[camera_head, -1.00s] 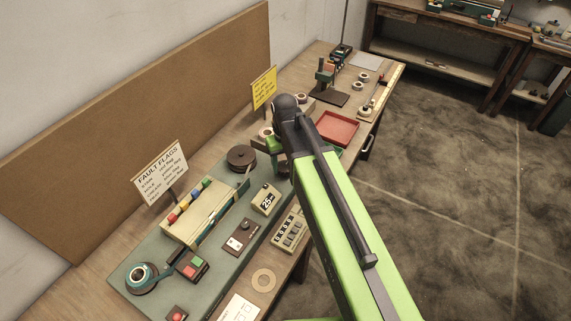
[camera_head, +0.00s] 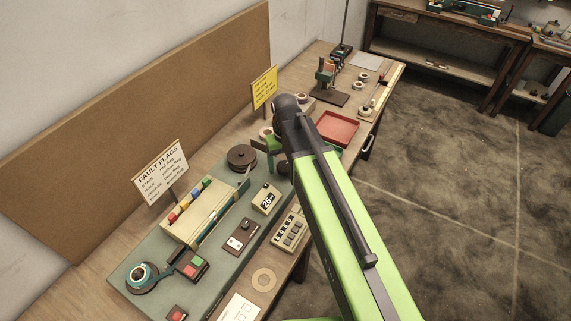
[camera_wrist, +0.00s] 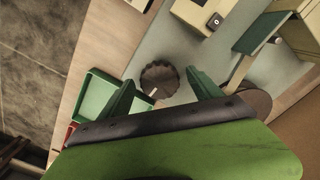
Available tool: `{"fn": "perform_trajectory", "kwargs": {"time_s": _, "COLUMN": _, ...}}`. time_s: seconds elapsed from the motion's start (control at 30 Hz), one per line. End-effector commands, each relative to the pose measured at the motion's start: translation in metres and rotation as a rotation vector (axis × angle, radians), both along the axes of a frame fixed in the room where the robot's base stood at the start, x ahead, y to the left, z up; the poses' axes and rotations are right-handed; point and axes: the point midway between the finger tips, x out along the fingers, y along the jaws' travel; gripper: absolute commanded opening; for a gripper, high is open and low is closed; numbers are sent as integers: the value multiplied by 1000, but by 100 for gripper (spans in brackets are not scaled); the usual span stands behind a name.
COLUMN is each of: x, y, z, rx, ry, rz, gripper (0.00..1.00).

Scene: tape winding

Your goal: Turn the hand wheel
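In the head view the dark wheel (camera_head: 284,168) is mostly hidden by my arm. My gripper (camera_wrist: 159,76) has its two green fingers apart, one on either side of the wheel in the picture. Narrow gaps show between the fingertips and the wheel's rim. I cannot tell whether the tips reach down to the wheel's height.
A dark reel (camera_head: 241,157) is left of my gripper. A green tray (camera_wrist: 95,102) lies beside the wheel. A red tray (camera_head: 338,128) lies beyond.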

Motion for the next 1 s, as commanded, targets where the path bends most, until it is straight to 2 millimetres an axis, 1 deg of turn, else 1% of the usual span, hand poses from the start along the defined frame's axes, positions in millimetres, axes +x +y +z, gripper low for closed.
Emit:
{"fn": "perform_trajectory", "kwargs": {"time_s": 0.23, "x": 0, "y": 0, "z": 2, "rx": -1, "ry": -1, "rz": 0, "gripper": 74}}
{"fn": "perform_trajectory", "kwargs": {"time_s": 0.37, "x": 1, "y": 0, "z": 13, "rx": -1, "ry": -1, "rz": 0, "gripper": 74}}
{"fn": "perform_trajectory", "kwargs": {"time_s": 0.47, "x": 0, "y": 0, "z": 29, "rx": -1, "ry": -1, "rz": 0, "gripper": 74}}
{"fn": "perform_trajectory", "kwargs": {"time_s": 0.57, "x": 0, "y": 0, "z": 50, "rx": -1, "ry": -1, "rz": 0, "gripper": 74}}
{"fn": "perform_trajectory", "kwargs": {"time_s": 0.7, "x": 0, "y": 0, "z": 84, "rx": -1, "ry": -1, "rz": 0, "gripper": 74}}
{"fn": "perform_trajectory", "kwargs": {"time_s": 1.0, "x": -1, "y": 0, "z": 152, "rx": -1, "ry": -1, "rz": 0, "gripper": 74}}
